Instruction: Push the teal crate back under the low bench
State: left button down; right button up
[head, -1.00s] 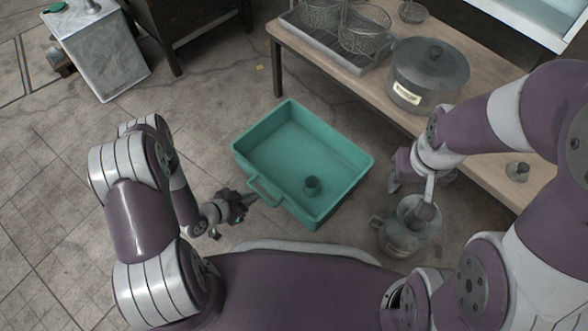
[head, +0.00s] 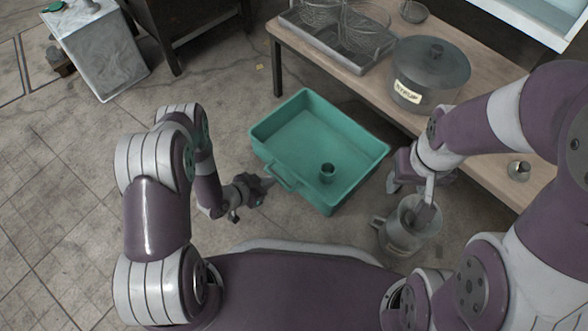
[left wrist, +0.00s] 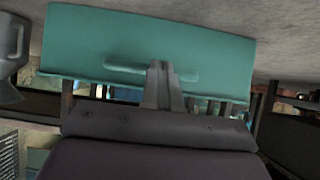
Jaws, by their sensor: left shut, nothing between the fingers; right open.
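The teal crate (head: 352,190) stands on the tiled floor in the head view, its far corner close to the low bench (head: 385,108).
The bench carries a large lidded pot (head: 430,72), a grey tray (head: 330,45) with wire baskets, and a small metal weight-like item (head: 519,171). A bench leg (head: 277,70) stands beyond the crate.

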aim_at(286, 171)
pick_arm(q)
jog(key=shift+w+d+b, duration=0.45)
jog(key=shift+w+d, duration=1.15)
jog(key=shift+w, duration=0.15)
jog(key=shift+w+d+f+b, duration=0.1)
jog(key=shift+w+d+b, duration=0.35)
jog(key=shift+w+d, duration=0.6)
jog(key=shift+w+d+b, duration=0.45)
jog(key=shift+w+d, duration=0.4)
jog(key=shift+w, duration=0.35)
jog(key=shift+w+d+b, duration=1.1)
jog(key=shift+w+d, duration=0.45)
jog(key=shift+w, duration=0.2)
jog(key=shift+w+d+b, duration=1.1)
jog(key=shift+w+d, duration=0.4)
jog(key=shift+w, duration=0.25)
jog(key=shift+s+a+r+p, duration=0.15)
jog(key=shift+r+p, duration=0.1)
jog(key=shift+p, duration=0.1)
jog(key=s+a+r+p, duration=0.1)
jog(key=s+a+p, duration=0.5)
jog(key=s, duration=0.1)
jog(key=shift+s+a+r, duration=0.15)
jog(key=shift+r, duration=0.15)
